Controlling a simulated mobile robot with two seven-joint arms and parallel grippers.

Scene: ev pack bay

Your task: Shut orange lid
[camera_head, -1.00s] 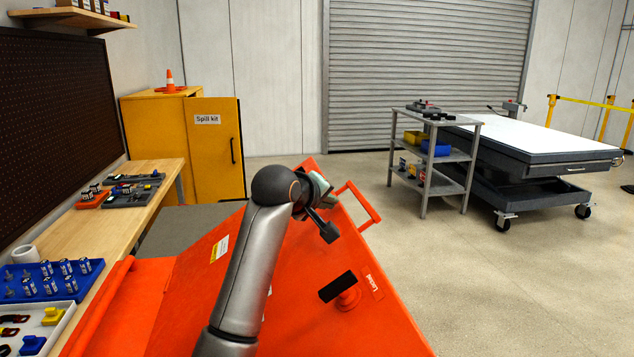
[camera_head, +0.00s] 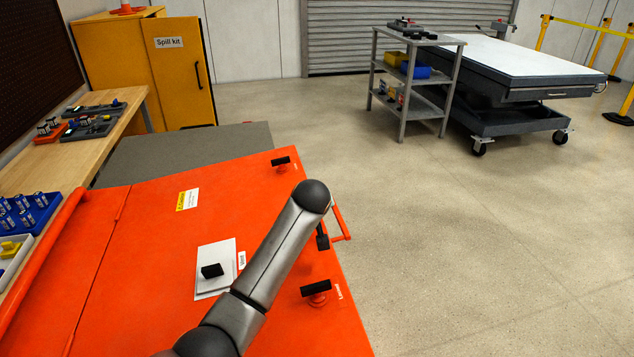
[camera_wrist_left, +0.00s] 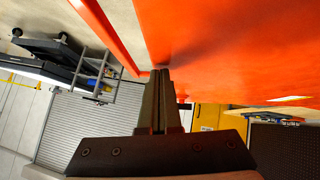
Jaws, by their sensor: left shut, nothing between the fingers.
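The orange lid (camera_head: 150,280) fills the lower left of the head view, top face showing. It lies much flatter than upright; I cannot tell whether its far edge is fully down. It bears black latch knobs (camera_head: 315,288), a white vent plate (camera_head: 228,260) and an orange handle (camera_head: 340,222) on its right edge. My left gripper (camera_head: 322,240) is at that edge beside the handle, partly hidden by my arm. In the left wrist view the shut, empty fingers (camera_wrist_left: 160,80) are close to the orange lid (camera_wrist_left: 230,45); contact is unclear. My right gripper is not in view.
A wooden bench (camera_head: 70,160) with parts trays runs along the left. A yellow spill kit cabinet (camera_head: 130,75) stands behind. A grey cart (camera_head: 410,80) and a lift table (camera_head: 540,70) stand at the back right. The floor right of the lid is clear.

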